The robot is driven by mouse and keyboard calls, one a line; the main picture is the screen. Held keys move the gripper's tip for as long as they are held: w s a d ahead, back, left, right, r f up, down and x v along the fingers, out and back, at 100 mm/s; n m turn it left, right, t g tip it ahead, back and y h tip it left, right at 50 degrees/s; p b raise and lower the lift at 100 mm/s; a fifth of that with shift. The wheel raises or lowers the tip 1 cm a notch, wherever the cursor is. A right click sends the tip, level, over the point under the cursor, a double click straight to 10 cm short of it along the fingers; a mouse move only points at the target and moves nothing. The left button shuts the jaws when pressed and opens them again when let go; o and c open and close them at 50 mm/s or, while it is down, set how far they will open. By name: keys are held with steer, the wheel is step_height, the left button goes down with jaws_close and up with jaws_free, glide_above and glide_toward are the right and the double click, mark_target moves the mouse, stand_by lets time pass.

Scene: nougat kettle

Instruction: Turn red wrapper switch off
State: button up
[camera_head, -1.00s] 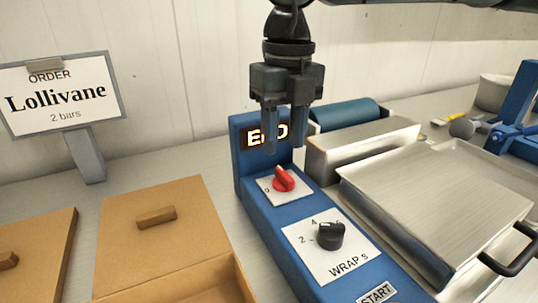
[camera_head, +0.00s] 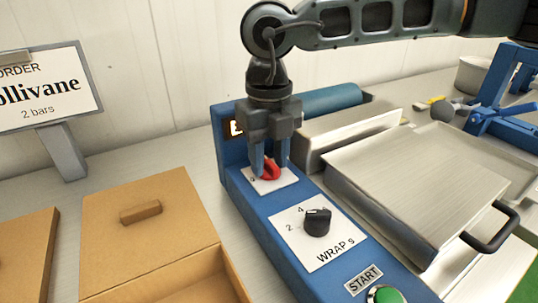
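The red wrapper switch (camera_head: 271,171) is a red knob on a white plate on the blue wrapper machine (camera_head: 248,198). My gripper (camera_head: 270,168) points down right over the switch, with its two blue fingers to either side of the knob. I cannot tell whether the fingers touch it or have closed on it. The switch's plate markings are mostly hidden by the fingers. The machine's lit display (camera_head: 236,128) is mostly covered by my gripper.
A black WRAP dial (camera_head: 317,222) and a green START button (camera_head: 384,295) sit on the machine nearer me. A metal lid (camera_head: 425,180) with a black handle is at right. Cardboard boxes (camera_head: 150,240) and the order sign (camera_head: 45,92) are at left.

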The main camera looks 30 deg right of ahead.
steer(key=shift+c, duration=0.3)
jaws_close()
